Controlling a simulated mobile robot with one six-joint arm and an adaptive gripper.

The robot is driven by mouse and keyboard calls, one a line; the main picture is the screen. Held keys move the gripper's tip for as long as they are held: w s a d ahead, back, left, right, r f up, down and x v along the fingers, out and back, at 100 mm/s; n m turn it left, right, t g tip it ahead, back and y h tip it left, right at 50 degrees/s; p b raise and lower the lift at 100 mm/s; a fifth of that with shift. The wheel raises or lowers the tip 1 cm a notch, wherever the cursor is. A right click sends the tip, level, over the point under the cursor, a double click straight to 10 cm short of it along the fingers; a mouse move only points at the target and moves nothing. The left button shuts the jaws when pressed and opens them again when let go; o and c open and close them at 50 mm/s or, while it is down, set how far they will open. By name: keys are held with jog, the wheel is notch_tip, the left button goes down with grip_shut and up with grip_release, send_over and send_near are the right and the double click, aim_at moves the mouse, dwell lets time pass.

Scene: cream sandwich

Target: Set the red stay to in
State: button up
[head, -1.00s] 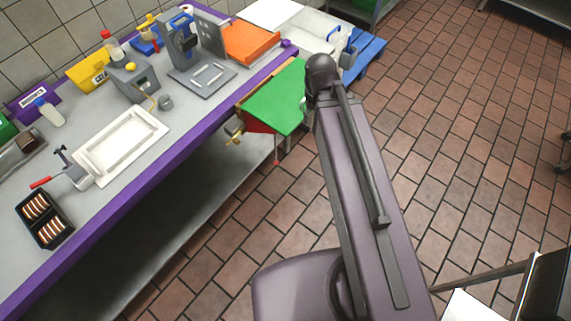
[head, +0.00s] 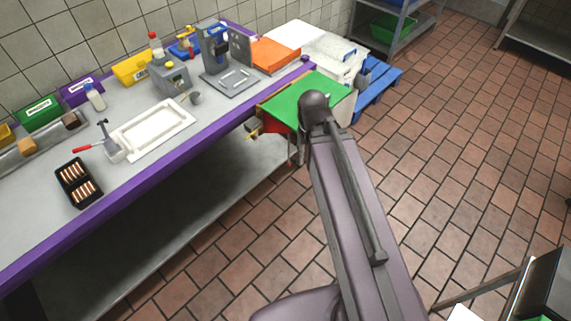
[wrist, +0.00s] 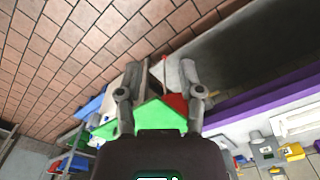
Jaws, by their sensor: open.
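A green flap (head: 302,97) juts out from the purple-edged worktop's right end. A red part (head: 271,125) shows under its left edge, which looks like the red stay; its exact setting is too small to tell. In the wrist view the green flap (wrist: 160,116) lies between my finger bases, and the red part (wrist: 177,103) shows just beside the right finger. My gripper (wrist: 158,70) is open and empty, its two fingers spread apart. I cannot tell whether it touches anything.
The worktop (head: 160,190) holds a white tray (head: 150,130), a black rack (head: 78,184), a grey press (head: 215,50) and several bins. A blue pallet (head: 375,88) stands behind the flap. The tiled floor (head: 460,170) at right is mostly clear.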

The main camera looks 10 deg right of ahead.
jog(key=shift+s+a, duration=0.15)
jog(key=shift+a, duration=0.15)
jog(key=shift+f, duration=0.1)
jog(key=w+f+n+t+h+b, duration=0.1)
jog(key=w+f+n+h+b, duration=0.4)
jog(key=f+b, duration=0.85)
jog(key=w+f+n+t+h+b, duration=0.1)
jog(key=w+f+n+h+b, duration=0.45)
jog(key=f+b, duration=0.85)
jog(key=w+a+f+n+t+h+b, duration=0.5)
jog(key=w+a+f+n+b, duration=0.7)
jog(key=b, duration=1.9)
jog(key=shift+w+n+t+h, duration=0.3)
jog(key=shift+n+t+h, duration=0.05)
jog(key=shift+t, duration=0.05)
